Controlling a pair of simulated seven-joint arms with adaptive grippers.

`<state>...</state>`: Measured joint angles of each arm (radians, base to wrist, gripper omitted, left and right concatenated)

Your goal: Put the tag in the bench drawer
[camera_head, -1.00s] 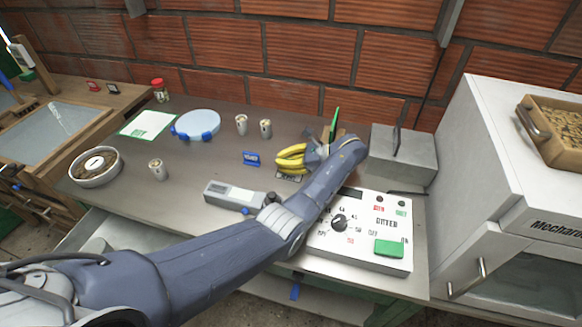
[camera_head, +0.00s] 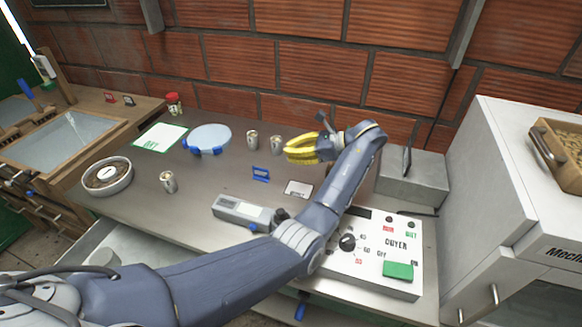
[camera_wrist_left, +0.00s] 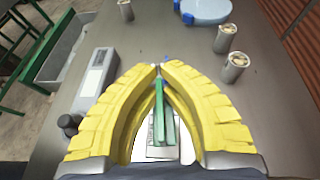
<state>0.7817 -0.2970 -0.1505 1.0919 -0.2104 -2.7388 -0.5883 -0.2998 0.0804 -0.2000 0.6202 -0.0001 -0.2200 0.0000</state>
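My left gripper (camera_head: 305,148) has yellow fingers and is raised above the back of the bench. In the left wrist view its fingertips (camera_wrist_left: 159,67) meet around a thin green tag (camera_wrist_left: 160,112), seen nearly edge-on between the fingers. In the head view the tag is hidden by the gripper. A grey drawer (camera_head: 133,246) stands pulled out below the bench's front edge, partly covered by my left arm; it also shows at upper left in the left wrist view (camera_wrist_left: 62,62). My right gripper is not in view.
The bench holds a grey handheld meter (camera_head: 242,210), a small blue sign (camera_head: 260,173), a white card (camera_head: 299,189), several metal cups, a blue-clipped round dish (camera_head: 209,138) and a bowl (camera_head: 107,176). A white control box (camera_head: 375,258) and grey block (camera_head: 412,178) stand right.

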